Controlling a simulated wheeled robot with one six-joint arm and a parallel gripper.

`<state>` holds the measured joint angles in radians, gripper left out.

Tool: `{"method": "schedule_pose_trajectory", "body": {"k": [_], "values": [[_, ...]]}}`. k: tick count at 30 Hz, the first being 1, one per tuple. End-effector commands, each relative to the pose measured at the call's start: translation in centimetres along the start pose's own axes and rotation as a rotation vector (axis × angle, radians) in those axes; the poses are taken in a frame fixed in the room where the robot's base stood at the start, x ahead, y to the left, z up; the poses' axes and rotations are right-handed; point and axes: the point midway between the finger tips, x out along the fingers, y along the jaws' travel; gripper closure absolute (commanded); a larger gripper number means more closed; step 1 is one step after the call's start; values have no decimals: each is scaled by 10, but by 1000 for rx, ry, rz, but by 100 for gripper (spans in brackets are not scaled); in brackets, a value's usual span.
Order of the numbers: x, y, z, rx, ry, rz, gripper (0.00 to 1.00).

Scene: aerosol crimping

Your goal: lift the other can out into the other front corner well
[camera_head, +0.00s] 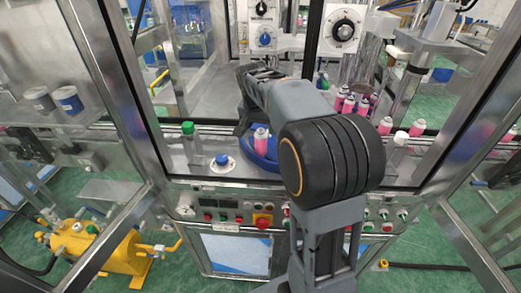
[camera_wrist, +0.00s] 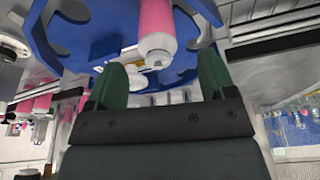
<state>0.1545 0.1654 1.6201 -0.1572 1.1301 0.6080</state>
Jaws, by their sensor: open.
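A pink can with a white top (camera_head: 261,138) stands at the blue wheel (camera_head: 272,158), left of my arm's big black joint. In the wrist view a pink can (camera_wrist: 155,18) is at the notched blue wheel (camera_wrist: 90,35), its pale top towards me. My gripper (camera_wrist: 161,66) is open, with a green finger to either side of the line to that can. The can's top is just ahead of the fingertips; I cannot tell whether it is between them. In the head view my gripper (camera_head: 242,126) is small and dark, close to the can's left. My arm hides much of the wheel.
A green-capped clear bottle (camera_head: 190,143) and a blue-topped white piece (camera_head: 222,160) stand left of the wheel. Several pink cans (camera_head: 346,103) stand to the right, behind my arm. Metal frame posts (camera_head: 118,75) flank the opening, and a button panel (camera_head: 235,213) runs along the front.

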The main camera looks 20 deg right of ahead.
Motion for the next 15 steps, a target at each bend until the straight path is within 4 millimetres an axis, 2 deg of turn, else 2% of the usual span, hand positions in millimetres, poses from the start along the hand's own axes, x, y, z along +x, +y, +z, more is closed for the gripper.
{"method": "schedule_pose_trajectory", "body": {"k": [5, 15], "values": [[8, 1, 0, 0, -1, 1, 23], [50, 3, 1, -1, -2, 1, 23]]}}
